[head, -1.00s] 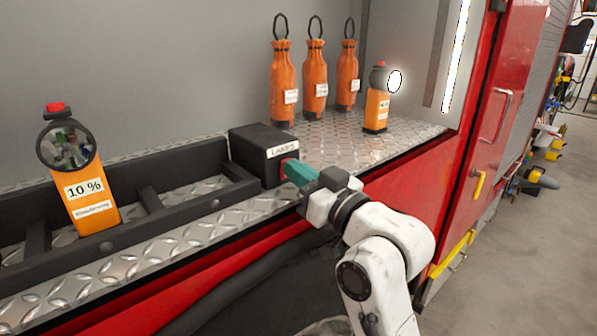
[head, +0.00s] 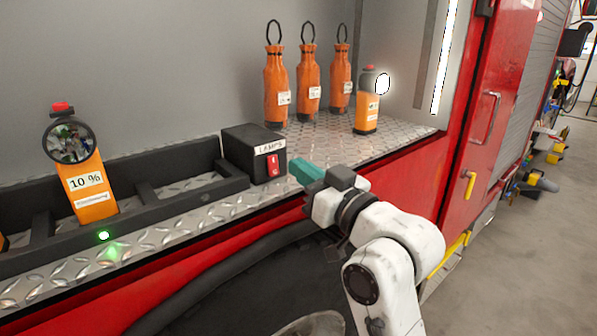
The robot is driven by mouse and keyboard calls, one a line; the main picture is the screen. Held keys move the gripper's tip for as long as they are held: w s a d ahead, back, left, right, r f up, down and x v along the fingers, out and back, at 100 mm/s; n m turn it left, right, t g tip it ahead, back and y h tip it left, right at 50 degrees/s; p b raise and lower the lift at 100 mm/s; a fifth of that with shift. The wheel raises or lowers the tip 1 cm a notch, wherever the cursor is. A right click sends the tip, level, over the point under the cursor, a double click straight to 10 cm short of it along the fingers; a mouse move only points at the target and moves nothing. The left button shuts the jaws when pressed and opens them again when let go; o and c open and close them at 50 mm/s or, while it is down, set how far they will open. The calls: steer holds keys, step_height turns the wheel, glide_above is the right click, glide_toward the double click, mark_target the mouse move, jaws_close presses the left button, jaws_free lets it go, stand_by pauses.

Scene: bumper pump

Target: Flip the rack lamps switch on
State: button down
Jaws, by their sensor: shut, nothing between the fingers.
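The black switch box (head: 243,154) sits on the metal tread-plate shelf, with a white LAMPS label (head: 270,147) on its front. Below the label is a red rocker switch (head: 272,166), now in full view. My gripper (head: 302,170), with teal fingertips, is shut and empty, just right of the switch and apart from it. A small green lamp (head: 103,236) glows on the front of the black rack (head: 150,222). Which side of the rocker is pressed is too small to tell.
In the rack stands an orange lamp (head: 85,183) marked 10 %. Orange bottles with loops (head: 276,90) and another orange lamp (head: 367,112), its head lit, stand on the shelf behind. The red cabinet door (head: 480,120) is at the right.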

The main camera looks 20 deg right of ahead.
steer(key=s+d+r+b, duration=0.1)
steer(key=s+d, duration=0.1)
steer(key=s, duration=0.6)
steer(key=shift+d+b, duration=0.3)
steer(key=shift+r, duration=0.1)
steer(key=s+d+f+m+g+h, duration=0.1)
steer(key=s+f+g, duration=0.2)
steer(key=f, duration=0.7)
steer(key=s+f+m+g+h, duration=0.1)
steer(key=s+f+g+h, duration=0.15)
steer(key=f, duration=0.75)
steer(key=s+d+f+m+g+h, duration=0.1)
steer(key=s+f+g, duration=0.25)
steer(key=f, duration=0.65)
steer(key=s+d+f+g+h, duration=0.1)
steer(key=s+f+g, duration=0.3)
steer(key=s+f, duration=0.4)
steer(key=s+d+f+m+g+h, duration=0.1)
steer(key=s+f+g, duration=0.3)
steer(key=s+f, duration=0.4)
steer(key=s+d, duration=0.1)
steer(key=s, duration=0.4)
steer(key=shift+d+f+g, duration=0.15)
steer(key=shift+d+g, duration=0.05)
steer(key=shift+g, duration=0.2)
